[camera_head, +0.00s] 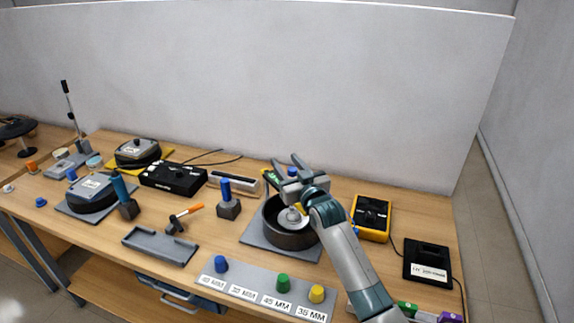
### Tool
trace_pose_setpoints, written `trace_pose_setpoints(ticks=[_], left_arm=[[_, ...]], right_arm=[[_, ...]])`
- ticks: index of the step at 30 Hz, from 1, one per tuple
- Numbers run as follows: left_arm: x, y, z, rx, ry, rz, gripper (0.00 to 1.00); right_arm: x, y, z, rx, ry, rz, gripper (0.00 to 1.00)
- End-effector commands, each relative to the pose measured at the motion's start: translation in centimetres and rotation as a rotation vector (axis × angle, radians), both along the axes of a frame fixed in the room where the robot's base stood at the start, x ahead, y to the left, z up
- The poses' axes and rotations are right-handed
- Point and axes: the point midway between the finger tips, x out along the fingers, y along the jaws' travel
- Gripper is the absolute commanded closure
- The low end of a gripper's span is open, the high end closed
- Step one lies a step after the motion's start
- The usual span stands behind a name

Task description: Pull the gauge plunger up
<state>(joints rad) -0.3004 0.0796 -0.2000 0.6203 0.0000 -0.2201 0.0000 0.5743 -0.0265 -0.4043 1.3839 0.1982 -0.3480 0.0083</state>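My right gripper (288,174) is over a dark round ring-shaped part (289,238) on a grey plate (261,232). A silver rounded piece (290,219) shows inside the ring, just below my wrist. A yellow-green item (268,175), perhaps part of the gauge, and small blue parts show beside the gripper. The gauge plunger cannot be made out clearly, as my gripper and wrist cover that spot. I cannot tell whether the fingers are open or shut, or touching anything. My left gripper is not in view.
A grey strip (237,284) with coloured knobs and millimetre labels lies in front. A yellow meter (371,216) and black box (427,261) stand to the right. A grey tray (160,246), a blue-handled block (228,205) and black box (173,178) are left. A grey wall panel stands behind.

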Motion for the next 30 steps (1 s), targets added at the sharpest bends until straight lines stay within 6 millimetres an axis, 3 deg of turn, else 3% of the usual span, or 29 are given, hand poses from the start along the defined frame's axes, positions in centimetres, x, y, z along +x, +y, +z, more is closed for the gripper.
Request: trace_pose_setpoints(ticks=[8, 14, 30], left_arm=[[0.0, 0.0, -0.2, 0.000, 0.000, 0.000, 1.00], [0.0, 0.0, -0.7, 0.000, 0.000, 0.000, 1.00], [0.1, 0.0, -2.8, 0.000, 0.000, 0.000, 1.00]], right_arm=[[-0.5, -0.2, -0.2, 0.000, 0.001, 0.000, 0.58], [-2.0, -0.9, -0.3, 0.000, 0.000, 0.000, 0.58], [-9.4, -4.3, -0.4, 0.000, 0.000, 0.000, 0.58]])
